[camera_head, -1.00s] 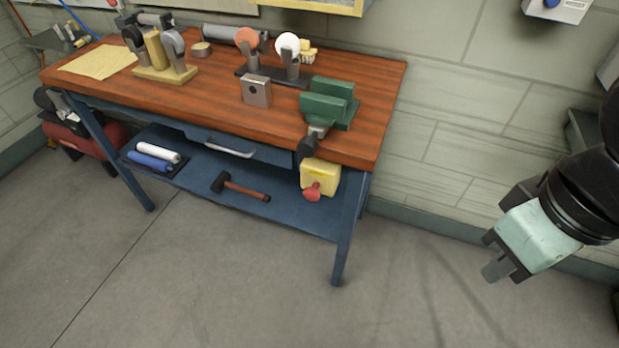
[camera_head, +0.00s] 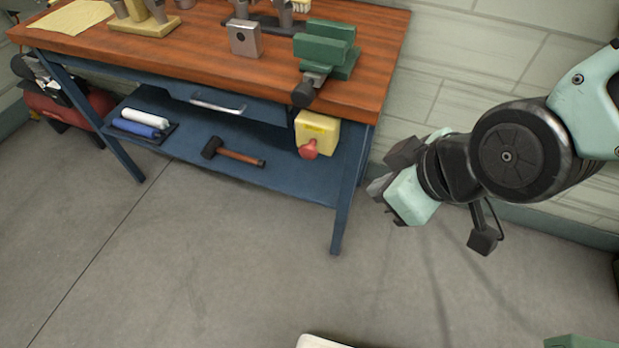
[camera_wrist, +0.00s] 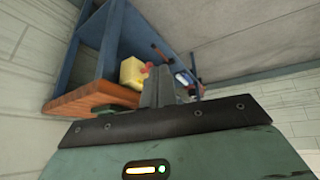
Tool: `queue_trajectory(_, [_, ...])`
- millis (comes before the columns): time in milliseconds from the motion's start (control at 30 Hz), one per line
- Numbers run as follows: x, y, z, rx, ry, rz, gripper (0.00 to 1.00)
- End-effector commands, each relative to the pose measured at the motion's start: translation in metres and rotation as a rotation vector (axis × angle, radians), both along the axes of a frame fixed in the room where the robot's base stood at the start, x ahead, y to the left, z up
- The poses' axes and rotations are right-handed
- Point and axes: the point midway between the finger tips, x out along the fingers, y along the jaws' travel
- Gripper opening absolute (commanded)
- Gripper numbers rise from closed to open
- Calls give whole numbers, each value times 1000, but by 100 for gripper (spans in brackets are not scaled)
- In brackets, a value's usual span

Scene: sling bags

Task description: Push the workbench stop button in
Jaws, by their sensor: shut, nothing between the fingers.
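The stop button is a red knob (camera_head: 309,149) on the front of a yellow box (camera_head: 318,132), fixed under the right front of the workbench top. In the wrist view the yellow box (camera_wrist: 131,71) and red knob (camera_wrist: 148,68) show just left of my fingers. My gripper (camera_head: 377,190) is shut and empty. It is to the right of the bench's right front leg, lower in the picture than the button and apart from it. The fingers (camera_wrist: 158,88) hide part of the bench in the wrist view.
The workbench (camera_head: 200,50) carries a green vise (camera_head: 325,50) whose dark handle (camera_head: 305,94) hangs above the yellow box. The blue front leg (camera_head: 345,200) stands between my gripper and the button in the picture. A hammer (camera_head: 233,153) lies on the lower shelf.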

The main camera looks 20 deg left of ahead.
Motion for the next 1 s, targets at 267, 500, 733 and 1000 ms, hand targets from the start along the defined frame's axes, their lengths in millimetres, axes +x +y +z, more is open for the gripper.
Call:
queue_trajectory(267, [21,60,-93,54,-504,246,0])
queue_trajectory(500, [19,78,-139,-46,-1013,406,0])
queue_trajectory(733, [2,78,-151,-167,-1374,490,0])
queue_trajectory(1000, [-5,77,-148,-210,-1489,507,0])
